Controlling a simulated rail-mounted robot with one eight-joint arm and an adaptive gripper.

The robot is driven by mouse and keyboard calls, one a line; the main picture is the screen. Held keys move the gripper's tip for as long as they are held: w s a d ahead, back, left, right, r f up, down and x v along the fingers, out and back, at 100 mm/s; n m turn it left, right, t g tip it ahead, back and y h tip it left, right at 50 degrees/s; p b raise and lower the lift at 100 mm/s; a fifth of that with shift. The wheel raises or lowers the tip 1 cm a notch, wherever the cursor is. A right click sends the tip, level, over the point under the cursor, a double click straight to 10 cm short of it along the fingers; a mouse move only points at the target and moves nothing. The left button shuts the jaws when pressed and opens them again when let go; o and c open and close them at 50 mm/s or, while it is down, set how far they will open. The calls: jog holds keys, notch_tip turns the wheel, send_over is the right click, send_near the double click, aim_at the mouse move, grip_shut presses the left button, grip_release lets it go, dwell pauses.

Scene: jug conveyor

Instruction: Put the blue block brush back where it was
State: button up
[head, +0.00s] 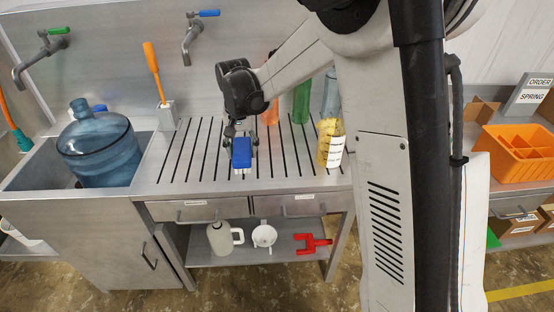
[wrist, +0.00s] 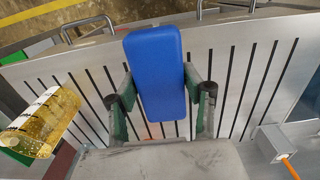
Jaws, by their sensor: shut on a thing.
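The blue block brush (head: 241,153) is a blue rectangular block held above the slotted metal drainboard (head: 200,170) in the head view. It fills the centre of the wrist view (wrist: 155,72), between the two fingers. My gripper (wrist: 160,100) is shut on it; in the head view my gripper (head: 240,133) points down over the middle of the drainboard.
A blue water jug (head: 100,148) sits in the sink at left. An orange-handled brush (head: 154,72) stands in a grey holder (head: 167,115). A yellow bottle (head: 330,143), green bottle (head: 301,103) and other bottles stand at right. Two taps are on the back wall. Drainboard space left of my gripper is clear.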

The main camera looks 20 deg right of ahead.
jog(key=w+d+f, duration=0.2)
jog(key=d, duration=0.1)
jog(key=w+d+f+p, duration=0.1)
jog(key=w+d+f, duration=0.1)
jog(key=d, duration=0.1)
jog(key=w+d+f+p, duration=0.1)
jog(key=w+d+f, duration=0.1)
jog(key=d, duration=0.1)
jog(key=shift+w+d+f, duration=0.1)
jog(key=shift+w+f, duration=0.2)
jog(key=shift+f, duration=0.05)
jog(key=shift+f+p, duration=0.6)
jog(key=shift+f, duration=1.45)
jog(key=shift+f+b, duration=0.2)
jog(key=shift+b, duration=0.1)
jog(key=o, duration=1.2)
jog(key=shift+r, duration=0.1)
jog(key=shift+r, duration=0.1)
